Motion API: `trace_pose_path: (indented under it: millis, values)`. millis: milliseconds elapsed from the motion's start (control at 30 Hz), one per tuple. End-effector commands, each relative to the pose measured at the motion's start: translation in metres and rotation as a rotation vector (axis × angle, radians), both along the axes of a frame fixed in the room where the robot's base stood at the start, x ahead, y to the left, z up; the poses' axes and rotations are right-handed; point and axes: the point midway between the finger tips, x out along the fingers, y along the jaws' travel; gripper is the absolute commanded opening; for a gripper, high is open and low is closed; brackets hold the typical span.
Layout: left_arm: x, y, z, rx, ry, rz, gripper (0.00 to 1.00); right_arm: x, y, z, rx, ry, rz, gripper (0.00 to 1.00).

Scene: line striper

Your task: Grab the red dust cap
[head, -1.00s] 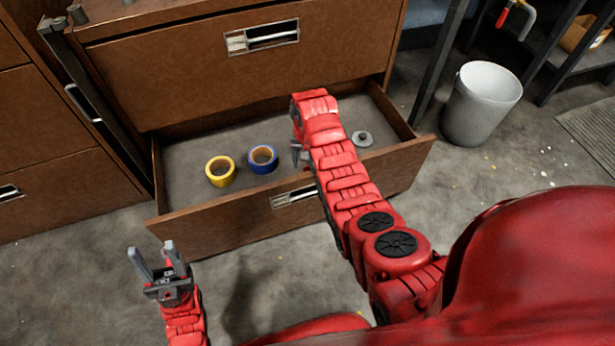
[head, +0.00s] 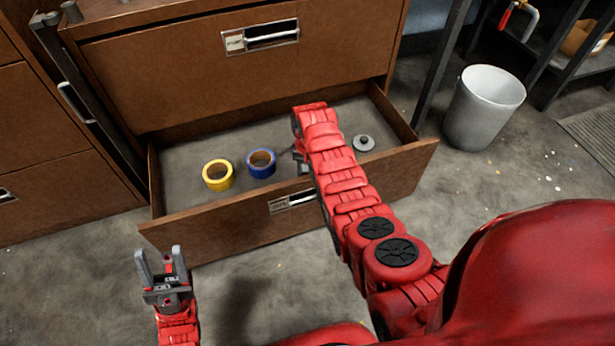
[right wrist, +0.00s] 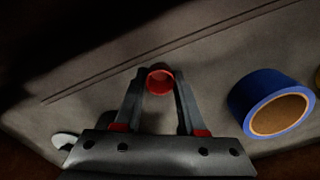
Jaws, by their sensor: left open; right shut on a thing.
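The red dust cap (right wrist: 159,83) shows in the right wrist view as a small round red piece with a raised rim, over the grey drawer floor. My right gripper (right wrist: 160,75) is shut on it, one finger on each side. In the head view my right arm reaches into the open drawer (head: 218,229) and hides the cap; only a bit of the gripper shows beside the arm. My left gripper (head: 161,262) is open and empty, low at the left, in front of the drawer and away from it.
A blue tape roll (head: 261,163) lies left of my right arm in the drawer, and it also shows in the right wrist view (right wrist: 272,104). A yellow tape roll (head: 218,174) lies further left. A grey disc-shaped piece (head: 363,143) lies right of the arm. A white bucket (head: 484,107) stands at right.

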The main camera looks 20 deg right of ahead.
Motion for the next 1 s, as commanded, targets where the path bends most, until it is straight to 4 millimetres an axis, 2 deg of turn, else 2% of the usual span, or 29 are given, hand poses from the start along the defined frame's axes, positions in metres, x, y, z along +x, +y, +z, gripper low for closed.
trace_pose_path:
  millis: [33, 67, 100, 467, 667, 867, 1000]
  values:
    - [0.000, 0.000, 0.000, 0.000, 0.000, 0.000, 0.50, 0.000, 0.000, 0.000, 0.000, 0.000, 0.000, 0.06]
    - [0.000, 0.000, 0.000, 0.000, 0.000, 0.000, 0.50, 0.000, 0.000, 0.000, 0.000, 0.000, 0.000, 0.01]
    - [0.000, 0.000, 0.000, 0.000, 0.000, 0.000, 0.50, 0.000, 0.000, 0.000, 0.000, 0.000, 0.000, 0.00]
    - [0.000, 0.001, 0.003, -0.005, 0.000, 0.002, 0.50, 0.000, 0.000, 0.006, 0.000, -0.001, 0.000, 0.00]
    - [-0.002, 0.006, 0.018, -0.034, -0.005, 0.014, 0.50, 0.000, 0.000, 0.037, 0.000, -0.001, 0.000, 0.00]
    - [-0.005, 0.013, 0.034, -0.072, -0.009, 0.032, 0.50, 0.001, 0.000, 0.082, 0.000, -0.002, 0.000, 0.00]
    - [-0.006, 0.016, 0.038, -0.092, -0.010, 0.042, 0.50, 0.009, 0.009, 0.115, 0.001, -0.004, 0.020, 0.00]
